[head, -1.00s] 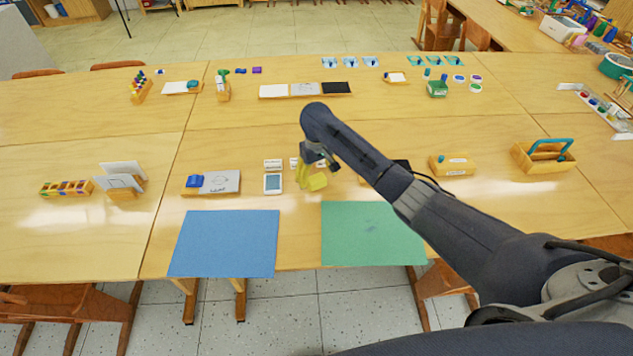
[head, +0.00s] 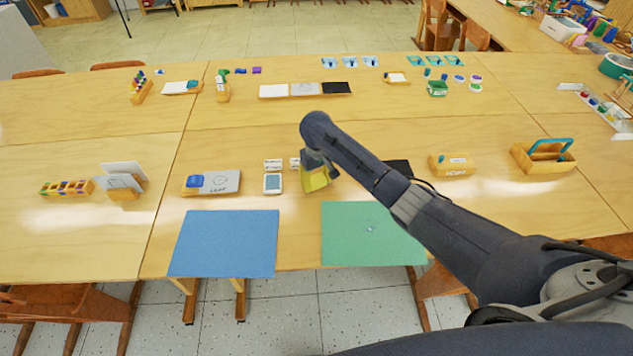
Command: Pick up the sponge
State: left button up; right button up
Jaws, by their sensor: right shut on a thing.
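The sponge (head: 315,183), a small yellow block with a darker upper part, is at the middle of the near table, just behind the gap between the blue and green mats. My right gripper (head: 318,169) reaches it from above and is shut on it. The gripper and wrist cover part of the sponge, and I cannot tell whether it still touches the table. My left gripper is not in view.
A blue mat (head: 224,244) and a green mat (head: 371,235) lie in front. White label cards and a small framed card (head: 273,184) are close left of the sponge. A wooden block (head: 452,165) and handled caddy (head: 545,157) stand right.

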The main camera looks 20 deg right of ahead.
aim_at(316, 178)
jog(key=shift+r, duration=0.1)
jog(key=shift+c, duration=0.5)
notch_tip(316, 178, up, 20)
dwell(0.5)
